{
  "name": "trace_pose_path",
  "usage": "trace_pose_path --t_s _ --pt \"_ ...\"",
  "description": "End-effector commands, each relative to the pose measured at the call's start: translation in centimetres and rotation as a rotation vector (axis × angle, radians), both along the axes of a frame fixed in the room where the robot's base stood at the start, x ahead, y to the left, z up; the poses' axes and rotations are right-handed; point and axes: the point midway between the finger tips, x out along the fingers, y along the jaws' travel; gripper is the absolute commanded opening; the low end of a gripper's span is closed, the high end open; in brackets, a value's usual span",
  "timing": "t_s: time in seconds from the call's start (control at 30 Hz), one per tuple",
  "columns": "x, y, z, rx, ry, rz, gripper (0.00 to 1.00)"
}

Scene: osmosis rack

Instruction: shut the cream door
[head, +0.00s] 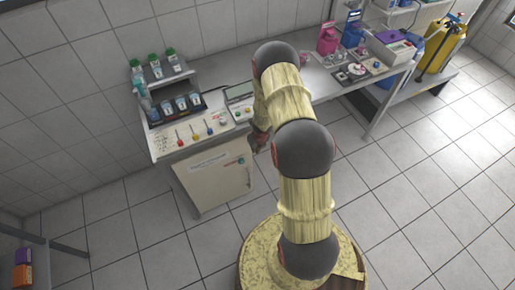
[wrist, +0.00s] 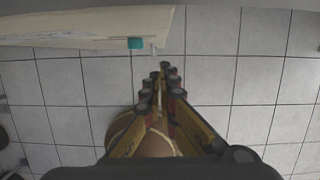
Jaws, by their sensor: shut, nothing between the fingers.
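The cream door (head: 212,182) is the front panel of the cabinet under the bench, with a dark label strip and a small teal piece near its upper right corner. In the wrist view the cream door (wrist: 70,28) runs across the upper left, with the teal piece (wrist: 135,43) at its edge. I cannot tell how far it stands from the cabinet. My gripper (wrist: 164,70) is shut and empty, with its tips just below and right of the door's edge; contact is not clear. In the head view my arm mostly hides it.
The bench (head: 330,87) runs along the wall, with a control panel (head: 200,130) and a bottle rack (head: 172,104) above the cabinet. A yellow container (head: 440,45) stands at the far right. A dark shelf (head: 40,262) is at lower left. The tiled floor before the cabinet is clear.

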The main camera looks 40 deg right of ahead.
Motion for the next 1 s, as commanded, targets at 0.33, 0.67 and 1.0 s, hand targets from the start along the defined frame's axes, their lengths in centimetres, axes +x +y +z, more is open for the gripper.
trace_pose_path --t_s 0.33,0.67,1.0 --pt "-1.3 0.1 6.3 -0.003 -0.002 -0.002 0.0" --pt "-2.1 0.3 9.0 -0.002 -0.002 -0.001 0.0" --pt "-2.2 0.3 9.0 0.006 -0.002 -0.04 0.0"
